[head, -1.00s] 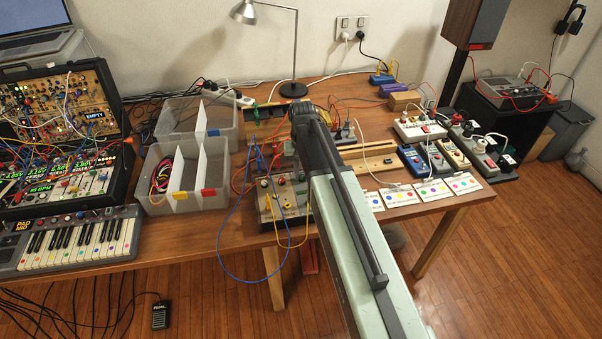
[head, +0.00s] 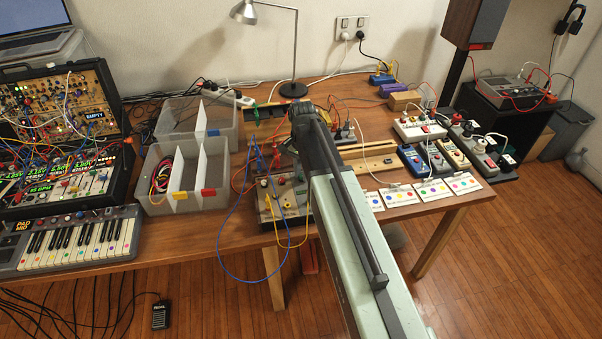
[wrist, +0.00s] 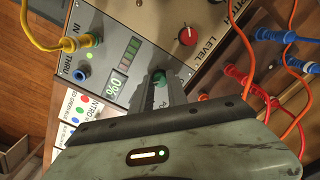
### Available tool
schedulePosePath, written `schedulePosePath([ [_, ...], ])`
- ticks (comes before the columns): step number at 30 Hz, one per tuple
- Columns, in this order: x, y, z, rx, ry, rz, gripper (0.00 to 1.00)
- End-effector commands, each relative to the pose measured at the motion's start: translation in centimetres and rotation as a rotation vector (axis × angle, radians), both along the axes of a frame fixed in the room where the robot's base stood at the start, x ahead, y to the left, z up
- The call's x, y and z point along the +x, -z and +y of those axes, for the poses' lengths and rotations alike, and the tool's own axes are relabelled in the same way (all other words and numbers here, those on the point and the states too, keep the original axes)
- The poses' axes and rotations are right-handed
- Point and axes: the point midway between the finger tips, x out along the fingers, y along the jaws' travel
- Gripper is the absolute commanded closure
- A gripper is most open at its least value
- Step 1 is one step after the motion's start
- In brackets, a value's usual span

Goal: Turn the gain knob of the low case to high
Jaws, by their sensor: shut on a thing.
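A low grey case (head: 268,203) stands at the front edge of the table, left of my arm. In the wrist view its panel (wrist: 150,22) fills the upper middle. My gripper (wrist: 158,84) is shut on a small green knob (wrist: 158,77) on this panel. The lettering beside that knob is mostly hidden by my fingers. A red knob (wrist: 188,36) with the word LEVEL sits above and to the right, apart from my fingers. A small display (wrist: 116,87) reads 0%, beside a bar meter (wrist: 128,50). In the head view my arm hides the gripper.
A yellow plug (wrist: 90,40) sits at IN, above the blue THRU socket (wrist: 83,73). Blue and red cables (wrist: 275,95) run close on the right. Printed cards (wrist: 75,110) lie at lower left. A clear divided bin (head: 155,207) stands left of the case.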

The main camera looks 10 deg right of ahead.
Motion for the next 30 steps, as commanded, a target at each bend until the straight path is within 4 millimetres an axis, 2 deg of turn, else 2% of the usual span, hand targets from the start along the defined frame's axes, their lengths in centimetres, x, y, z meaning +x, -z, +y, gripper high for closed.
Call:
schedulePosePath([
  [14, -0.21, 0.05, 0.06, 0.002, 0.015, 0.006, 1.0],
  [15, -0.22, 0.05, 0.05, 0.002, 0.015, 0.006, 0.78],
  [17, -0.21, 0.04, 0.05, 0.001, 0.015, 0.006, 0.61],
  [18, -0.18, 0.04, 0.04, 0.001, 0.015, 0.006, 0.59],
  [26, -0.08, -0.01, 0.0, 0.001, 0.015, 0.002, 0.59],
  [30, -0.06, -0.75, -0.01, 0.001, 0.015, 0.002, 0.59],
])
